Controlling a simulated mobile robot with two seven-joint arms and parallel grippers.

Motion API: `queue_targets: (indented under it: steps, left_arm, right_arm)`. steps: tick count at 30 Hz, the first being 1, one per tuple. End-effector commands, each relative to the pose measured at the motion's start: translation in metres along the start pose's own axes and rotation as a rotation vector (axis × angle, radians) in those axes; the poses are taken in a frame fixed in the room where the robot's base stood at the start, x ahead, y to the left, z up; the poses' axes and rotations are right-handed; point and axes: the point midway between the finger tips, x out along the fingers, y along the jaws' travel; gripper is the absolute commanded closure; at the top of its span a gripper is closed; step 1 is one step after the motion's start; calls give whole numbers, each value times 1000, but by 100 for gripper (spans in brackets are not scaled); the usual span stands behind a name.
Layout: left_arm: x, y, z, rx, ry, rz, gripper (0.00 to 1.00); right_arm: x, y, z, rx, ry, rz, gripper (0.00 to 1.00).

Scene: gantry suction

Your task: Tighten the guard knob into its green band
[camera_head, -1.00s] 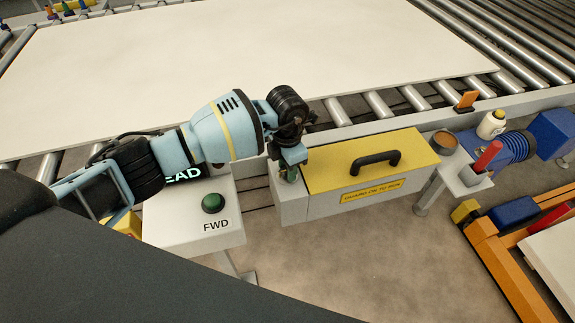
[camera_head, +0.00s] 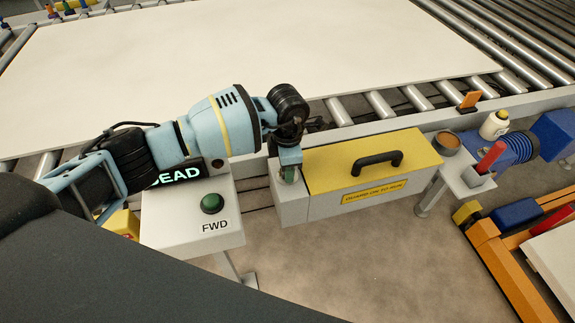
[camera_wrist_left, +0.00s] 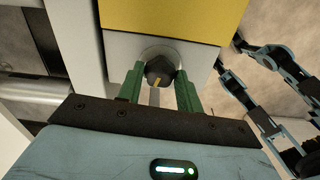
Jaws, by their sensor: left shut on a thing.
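The guard is a grey box with a yellow top (camera_head: 345,168) and a black handle. My left gripper (camera_head: 287,174) is at the left end of the guard, pointing down. In the left wrist view the dark guard knob (camera_wrist_left: 159,68) sits on a pale round base against the grey face. The green fingers of my left gripper (camera_wrist_left: 158,88) are shut on the knob, one on each side. A small yellowish mark shows on the knob's near side. I cannot make out the green band. In the head view the gripper hides the knob. My right gripper is not in view.
A control box with a green FWD button (camera_head: 212,203) and a lit sign (camera_head: 178,174) stands left of the guard. A large pale sheet (camera_head: 240,60) lies on the rollers behind. A small stand with a red-handled tool (camera_head: 490,158) is on the right.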

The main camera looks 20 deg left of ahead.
Motion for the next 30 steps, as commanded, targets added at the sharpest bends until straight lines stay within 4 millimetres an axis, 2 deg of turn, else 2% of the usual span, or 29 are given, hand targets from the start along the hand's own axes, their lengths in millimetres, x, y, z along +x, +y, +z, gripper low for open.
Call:
queue_targets:
  steps: [2,3,7,17,20,30]
  left_arm:
    - [-1,0,0,-1,-2,2,87]
    - [-1,0,0,-1,-2,2,60]
    - [-1,0,0,-1,-2,1,43]
    - [-3,0,0,-2,-2,1,43]
    - [-12,1,1,-2,-3,4,43]
    - [-64,1,0,-2,-3,4,43]
  right_arm:
    - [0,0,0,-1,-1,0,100]
    - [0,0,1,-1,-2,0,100]
    - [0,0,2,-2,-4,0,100]
    - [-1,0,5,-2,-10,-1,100]
    - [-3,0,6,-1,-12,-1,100]
    - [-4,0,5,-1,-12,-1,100]
